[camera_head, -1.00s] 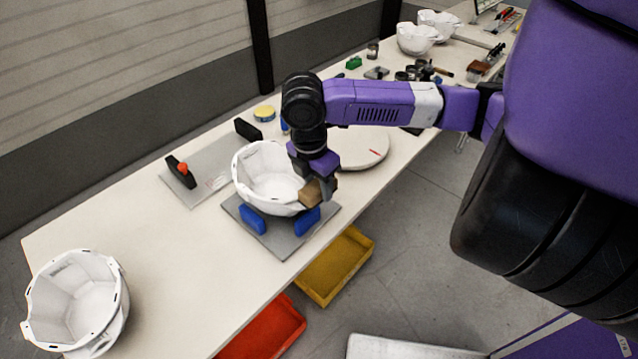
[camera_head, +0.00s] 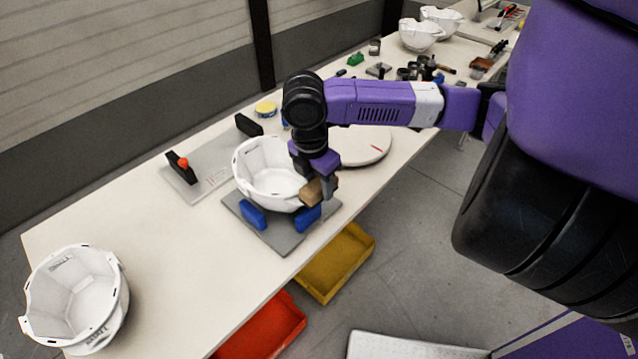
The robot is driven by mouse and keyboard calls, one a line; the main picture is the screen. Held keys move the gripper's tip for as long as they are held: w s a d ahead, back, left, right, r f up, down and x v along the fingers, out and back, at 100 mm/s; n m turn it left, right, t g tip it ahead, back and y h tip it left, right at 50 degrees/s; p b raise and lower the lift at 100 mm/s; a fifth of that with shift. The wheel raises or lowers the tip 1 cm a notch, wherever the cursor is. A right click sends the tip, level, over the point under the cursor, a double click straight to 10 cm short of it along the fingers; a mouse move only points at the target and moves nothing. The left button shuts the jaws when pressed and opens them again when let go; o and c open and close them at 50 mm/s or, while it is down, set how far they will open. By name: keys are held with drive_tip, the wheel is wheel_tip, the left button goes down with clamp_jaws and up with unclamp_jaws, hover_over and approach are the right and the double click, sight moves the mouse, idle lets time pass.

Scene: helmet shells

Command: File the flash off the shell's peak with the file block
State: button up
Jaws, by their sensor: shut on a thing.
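A white helmet shell (camera_head: 262,172) sits open side up on a grey plate (camera_head: 283,238), between blue blocks (camera_head: 254,215). My gripper (camera_head: 321,185) points down at the shell's right front rim. It is shut on a tan file block (camera_head: 312,192), which is at or very close to that rim. I cannot tell whether the block touches the shell. The peak and any flash are too small or hidden behind the gripper to make out.
Another white shell (camera_head: 75,296) stands at the table's near left. A round white turntable (camera_head: 365,146) lies behind my gripper. A black clamp with a red knob (camera_head: 182,167) stands left. Yellow (camera_head: 338,262) and red (camera_head: 262,330) bins sit below the front edge.

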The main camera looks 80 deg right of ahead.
drive_tip(key=shift+f+b, duration=0.6)
drive_tip(key=shift+f, duration=0.25)
drive_tip(key=shift+s+d+r, duration=0.1)
drive_tip(key=shift+s+d, duration=0.45)
drive_tip(key=shift+d, duration=0.3)
drive_tip(key=shift+w+a+p, duration=0.2)
drive_tip(key=shift+w+a, duration=0.35)
drive_tip(key=shift+a, duration=0.3)
drive_tip(key=shift+w+a+p, duration=0.15)
drive_tip(key=shift+w+a, duration=0.4)
drive_tip(key=shift+a, duration=0.3)
drive_tip(key=shift+s+d+b, duration=0.2)
drive_tip(key=shift+s+d, duration=0.35)
drive_tip(key=shift+d, duration=0.3)
drive_tip(key=shift+s+d+b, duration=0.2)
drive_tip(key=shift+s+d, duration=0.35)
drive_tip(key=shift+d, duration=0.3)
drive_tip(key=shift+w+a+f+p, duration=0.15)
drive_tip(key=shift+w+a, duration=0.2)
drive_tip(key=shift+a, duration=0.2)
drive_tip(key=shift+w+a+p, duration=0.1)
drive_tip(key=shift+w+a, duration=0.3)
drive_tip(key=shift+a, duration=0.2)
drive_tip(key=shift+w+a+f+p, duration=0.15)
drive_tip(key=shift+w+a, duration=0.2)
drive_tip(key=shift+a, duration=0.2)
drive_tip(key=shift+s+d, duration=0.55)
drive_tip(key=shift+d, duration=0.35)
